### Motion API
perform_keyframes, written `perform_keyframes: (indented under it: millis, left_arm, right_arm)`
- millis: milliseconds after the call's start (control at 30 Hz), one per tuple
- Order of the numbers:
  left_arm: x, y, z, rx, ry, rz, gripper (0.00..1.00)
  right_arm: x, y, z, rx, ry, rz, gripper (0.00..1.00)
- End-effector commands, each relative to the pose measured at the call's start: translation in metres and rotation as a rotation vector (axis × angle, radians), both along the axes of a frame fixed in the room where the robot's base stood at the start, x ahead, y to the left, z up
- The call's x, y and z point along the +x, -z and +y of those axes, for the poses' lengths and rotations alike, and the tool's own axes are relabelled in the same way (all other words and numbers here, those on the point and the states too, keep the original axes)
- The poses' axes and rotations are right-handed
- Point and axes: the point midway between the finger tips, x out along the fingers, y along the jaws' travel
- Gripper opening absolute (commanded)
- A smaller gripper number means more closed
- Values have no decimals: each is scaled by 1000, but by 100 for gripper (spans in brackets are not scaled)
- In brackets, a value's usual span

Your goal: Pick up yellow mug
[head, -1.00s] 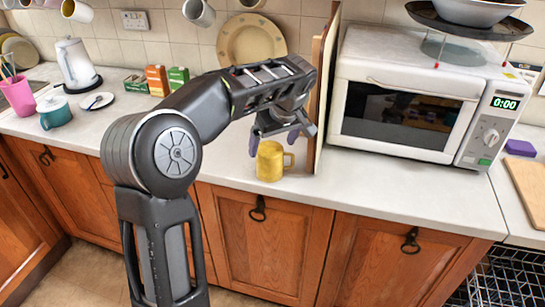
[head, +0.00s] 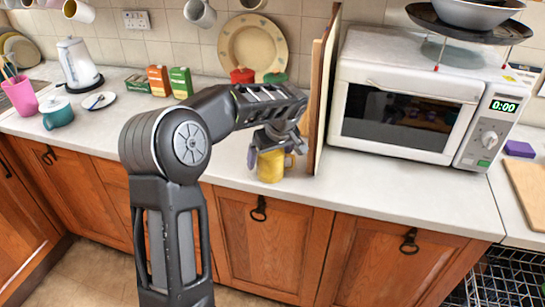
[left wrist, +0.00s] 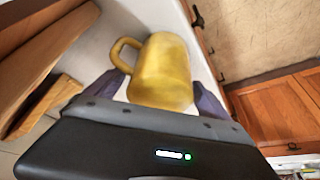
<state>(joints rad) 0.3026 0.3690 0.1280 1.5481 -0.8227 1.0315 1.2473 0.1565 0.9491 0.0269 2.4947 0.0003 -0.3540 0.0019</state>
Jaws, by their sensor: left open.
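The yellow mug (head: 270,168) stands upright on the white worktop near its front edge, beside the wooden board. Its handle points right in the head view. My left gripper (head: 270,160) is open, pointing down over the mug, and hides the mug's upper part. In the left wrist view the mug (left wrist: 161,72) lies between the two purple fingertips (left wrist: 162,90), one on each side of its body. Whether either finger touches it I cannot tell. My right gripper is in neither view.
A wooden board (head: 322,95) stands upright just right of the mug, with the microwave (head: 400,95) beyond it. A plate (head: 252,48) and red and green items (head: 243,76) are behind my left arm.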

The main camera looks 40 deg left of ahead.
Motion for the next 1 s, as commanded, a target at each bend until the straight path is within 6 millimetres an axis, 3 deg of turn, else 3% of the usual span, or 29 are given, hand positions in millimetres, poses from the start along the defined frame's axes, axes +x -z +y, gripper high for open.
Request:
perform_keyframes:
  millis: [133,700,1000]
  left_arm:
    - [1,10,3,-1,-1,0,92]
    - [2,10,3,0,0,0,92]
    - [2,10,3,0,0,0,68]
  right_arm:
    - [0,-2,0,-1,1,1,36]
    - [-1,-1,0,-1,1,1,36]
    - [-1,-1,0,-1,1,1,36]
